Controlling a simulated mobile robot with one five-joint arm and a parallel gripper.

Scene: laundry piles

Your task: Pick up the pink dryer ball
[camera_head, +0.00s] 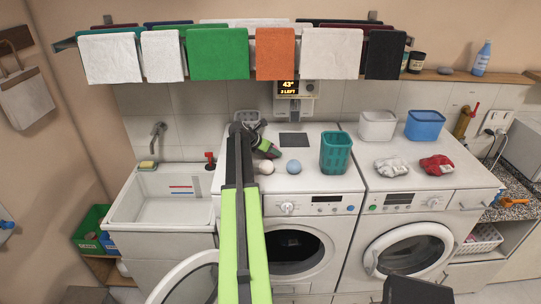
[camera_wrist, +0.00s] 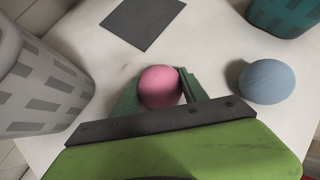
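The pink dryer ball (camera_wrist: 160,86) shows in the wrist view between the two green fingers of my gripper (camera_wrist: 160,90). A finger lies close on each side of it; whether both press on it is not clear. In the head view my gripper (camera_head: 266,147) is low over the left washer's top, and I cannot make out the pink ball there. A blue ball (camera_head: 294,167) lies apart, to the right of my gripper; it also shows in the wrist view (camera_wrist: 266,81). A cream ball (camera_head: 266,167) lies just left of the blue one in the head view.
A teal basket (camera_head: 335,153) stands right of the balls. A grey basket (camera_wrist: 38,85) is close on the left in the wrist view. A flat dark mat (camera_head: 294,140) lies behind. The right washer holds cloths and two tubs. Towels hang above.

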